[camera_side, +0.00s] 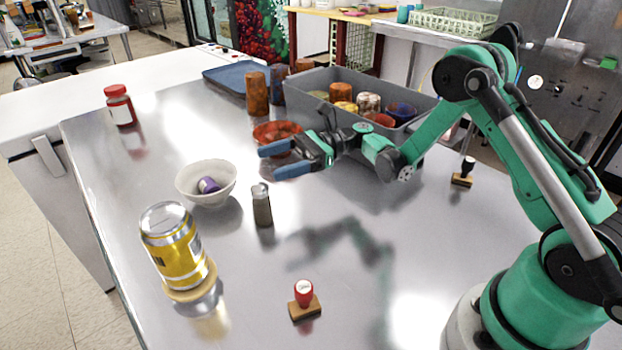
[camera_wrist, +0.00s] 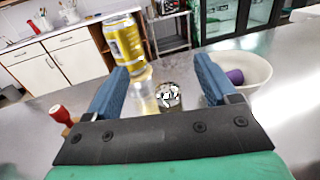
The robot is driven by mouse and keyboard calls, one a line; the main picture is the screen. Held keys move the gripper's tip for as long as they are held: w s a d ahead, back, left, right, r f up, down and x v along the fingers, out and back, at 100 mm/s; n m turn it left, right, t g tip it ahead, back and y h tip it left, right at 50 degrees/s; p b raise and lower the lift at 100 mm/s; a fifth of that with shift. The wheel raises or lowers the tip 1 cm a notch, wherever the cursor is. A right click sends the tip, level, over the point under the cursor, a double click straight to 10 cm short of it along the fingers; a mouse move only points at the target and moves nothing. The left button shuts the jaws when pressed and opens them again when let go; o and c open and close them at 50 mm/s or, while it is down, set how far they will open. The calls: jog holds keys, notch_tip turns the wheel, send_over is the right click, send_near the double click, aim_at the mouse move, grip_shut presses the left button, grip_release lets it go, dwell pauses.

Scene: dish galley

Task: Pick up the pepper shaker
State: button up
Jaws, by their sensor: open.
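The pepper shaker (camera_side: 263,208) is a small upright shaker with a metal cap and a dark body, standing on the steel table right of the white bowl. In the wrist view the shaker's speckled metal top (camera_wrist: 168,95) shows between the blue fingers; its lower part is hidden by my gripper body. My gripper (camera_side: 283,160) is open and empty, held above the table and, in the side view, above and a little right of the shaker. It also shows in the wrist view (camera_wrist: 161,66), with a finger on each side and no contact with the shaker visible.
A white bowl (camera_side: 190,180) holding a purple item (camera_side: 208,185) stands left of the shaker. A yellow can (camera_side: 174,250) and a red-handled stamp (camera_side: 304,298) are nearer the camera. A grey bin (camera_side: 310,103) of cups, a red bowl (camera_side: 272,133) and brown cups stand behind.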

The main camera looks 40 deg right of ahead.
aim_at(261, 203)
notch_tip(261, 203, down, 4)
jog(key=shift+a+f, duration=0.1)
jog(key=shift+f, duration=0.1)
jog(key=shift+x, duration=2.75)
grip_shut()
